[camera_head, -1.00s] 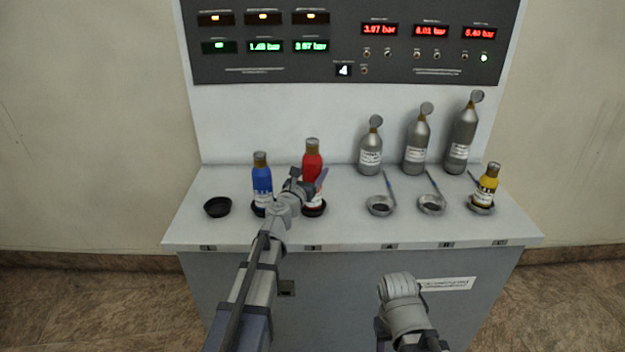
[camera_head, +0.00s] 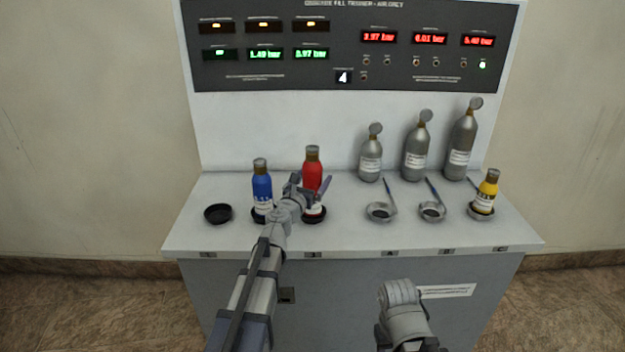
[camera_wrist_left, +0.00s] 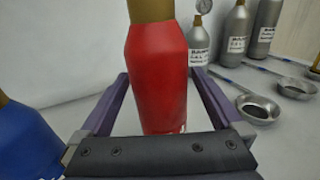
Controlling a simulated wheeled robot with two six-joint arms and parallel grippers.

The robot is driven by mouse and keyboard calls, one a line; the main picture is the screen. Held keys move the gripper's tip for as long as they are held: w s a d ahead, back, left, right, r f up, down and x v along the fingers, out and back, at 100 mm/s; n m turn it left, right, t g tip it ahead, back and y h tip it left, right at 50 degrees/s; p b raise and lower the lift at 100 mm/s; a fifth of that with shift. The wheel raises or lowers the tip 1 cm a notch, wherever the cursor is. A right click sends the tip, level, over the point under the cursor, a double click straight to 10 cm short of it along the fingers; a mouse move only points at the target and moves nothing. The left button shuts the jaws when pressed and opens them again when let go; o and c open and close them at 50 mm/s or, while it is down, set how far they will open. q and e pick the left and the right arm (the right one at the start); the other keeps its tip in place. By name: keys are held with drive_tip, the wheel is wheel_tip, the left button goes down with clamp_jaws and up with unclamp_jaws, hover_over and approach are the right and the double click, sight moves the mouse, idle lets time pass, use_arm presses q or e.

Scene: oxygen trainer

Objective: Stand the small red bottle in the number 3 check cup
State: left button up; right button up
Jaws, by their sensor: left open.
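The small red bottle (camera_head: 312,172) with a brown cap stands upright in the black number 3 check cup (camera_head: 313,217). My left gripper (camera_head: 309,188) is open, with its fingers on either side of the red bottle. In the left wrist view the red bottle (camera_wrist_left: 158,75) rises between the two open fingers, with a gap visible on both sides. The bottle's foot is hidden there by my gripper's body. My right arm (camera_head: 402,305) shows low in front of the cabinet, but its fingertips are not visible.
A blue bottle (camera_head: 262,186) stands in the cup just left of my left gripper. An empty black cup (camera_head: 218,214) is at far left. Two empty metal cups (camera_head: 381,212) (camera_head: 432,211), a yellow bottle (camera_head: 487,190) in its cup and grey cylinders (camera_head: 416,150) are to the right.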

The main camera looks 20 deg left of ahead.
use_arm(q)
drive_tip(key=s+a, duration=0.1)
drive_tip(key=s, duration=1.1)
drive_tip(key=shift+a, duration=0.2)
